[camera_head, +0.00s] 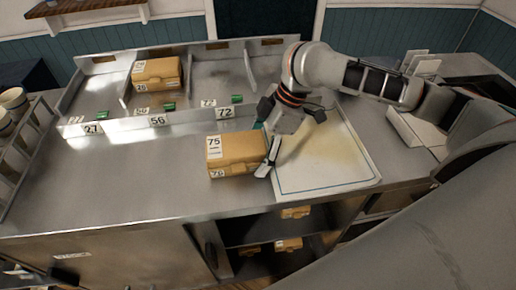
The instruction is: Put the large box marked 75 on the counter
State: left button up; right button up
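The large cardboard box marked 75 (237,155) is at the middle of the steel counter (125,180), beside the left edge of a white board. It looks upright and level; I cannot tell whether its base touches the counter. My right gripper (264,150) is at the box's right end, pointing down. One finger lies along the box's near right corner. The other finger is mostly hidden behind, so its grip on the box is unclear. My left gripper (40,270) shows only in part at the bottom left corner, and its fingers cannot be made out.
Another cardboard box (156,82) sits in a divided steel rack (100,88) at the back, with labels 27, 56 and 72 along its front. The white board (325,165) lies right of the large box. Smaller boxes (288,244) are on shelves below. The counter's left part is clear.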

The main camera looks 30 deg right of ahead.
jog(key=shift+r, duration=0.15)
jog(key=v, duration=1.2)
jog(key=shift+s, duration=0.15)
dwell(0.3)
